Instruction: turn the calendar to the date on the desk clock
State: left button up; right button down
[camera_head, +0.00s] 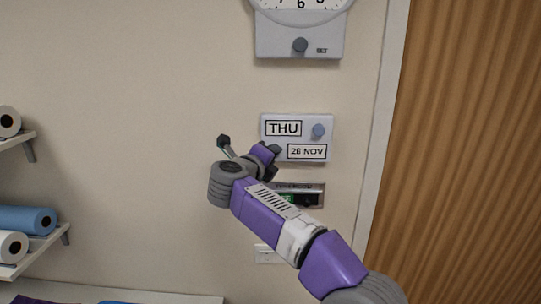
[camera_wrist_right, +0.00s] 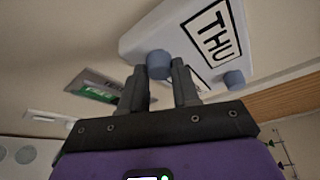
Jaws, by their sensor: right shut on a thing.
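A blue-grey knob (camera_head: 318,131) sits right of THU. The calendar also shows tilted in the right wrist view (camera_wrist_right: 185,25), with that knob (camera_wrist_right: 234,79) clear of the fingers. My right gripper (camera_head: 274,157) is at the calendar's lower left. In the wrist view its fingers (camera_wrist_right: 160,88) are shut on the lower knob (camera_wrist_right: 158,63), beside the date window. My left gripper and a desk clock are not in view.
A wall clock (camera_head: 300,42) with a SET knob hangs above, its face mostly cut off. A small panel with a green part (camera_head: 312,197) is below the calendar, partly behind my arm. Shelves with rolls (camera_head: 25,220) stand at left. A wooden slatted surface (camera_head: 470,150) is at right.

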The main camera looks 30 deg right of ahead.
jog(key=shift+m, duration=0.3)
dwell(0.4)
jog(key=c, duration=0.8)
grip_release()
jog(key=shift+c, duration=0.2)
jog(key=b+v, duration=0.1)
jog(key=v, duration=0.6)
jog(key=shift+s+a, duration=0.2)
jog(key=shift+s, duration=0.05)
jog(key=shift+r, duration=0.1)
